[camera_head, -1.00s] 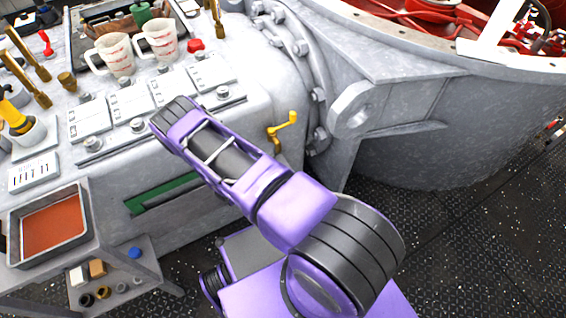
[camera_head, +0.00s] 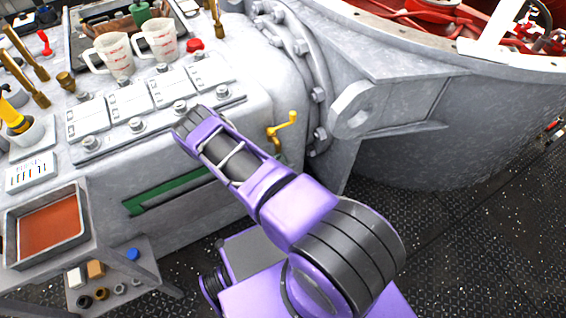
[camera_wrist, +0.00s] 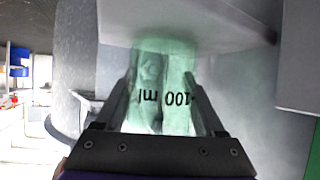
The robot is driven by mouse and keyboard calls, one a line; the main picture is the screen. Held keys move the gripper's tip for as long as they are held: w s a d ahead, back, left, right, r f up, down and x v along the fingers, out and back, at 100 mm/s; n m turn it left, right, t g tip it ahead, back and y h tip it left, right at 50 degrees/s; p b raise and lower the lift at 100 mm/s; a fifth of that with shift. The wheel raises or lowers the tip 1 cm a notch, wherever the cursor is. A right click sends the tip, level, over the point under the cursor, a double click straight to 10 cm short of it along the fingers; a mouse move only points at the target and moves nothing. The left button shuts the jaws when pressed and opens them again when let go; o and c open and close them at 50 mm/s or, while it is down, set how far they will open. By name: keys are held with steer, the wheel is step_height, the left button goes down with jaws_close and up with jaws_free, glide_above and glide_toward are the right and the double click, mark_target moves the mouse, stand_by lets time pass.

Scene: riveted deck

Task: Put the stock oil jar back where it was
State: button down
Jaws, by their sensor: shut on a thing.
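A see-through, greenish jar (camera_wrist: 178,118) with black "100 ml" lettering is between the fingers of my gripper (camera_wrist: 160,78) in the wrist view. The lettering reads upside down there. The gripper is shut on this jar, with a finger on either side. The far end of the jar is close to a pale grey surface (camera_wrist: 225,30); I cannot tell whether they touch. In the head view my arm reaches over the front of the grey machine block, and its own links hide the gripper and the held jar.
The grey block (camera_head: 252,110) carries two measuring jugs (camera_head: 115,54) (camera_head: 159,38), a red knob (camera_head: 194,44) and a tray (camera_head: 82,52) with a green bottle (camera_head: 140,13). A yellow crank (camera_head: 282,130) is close right of my arm. An orange-filled tray (camera_head: 46,226) stands lower left.

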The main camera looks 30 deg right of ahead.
steer(key=shift+f, duration=0.15)
jaws_free()
steer(key=shift+r, duration=0.25)
steer(key=p+v, duration=0.1)
steer(key=v, duration=1.1)
steer(key=shift+f, duration=0.1)
steer(key=shift+w+a, duration=0.1)
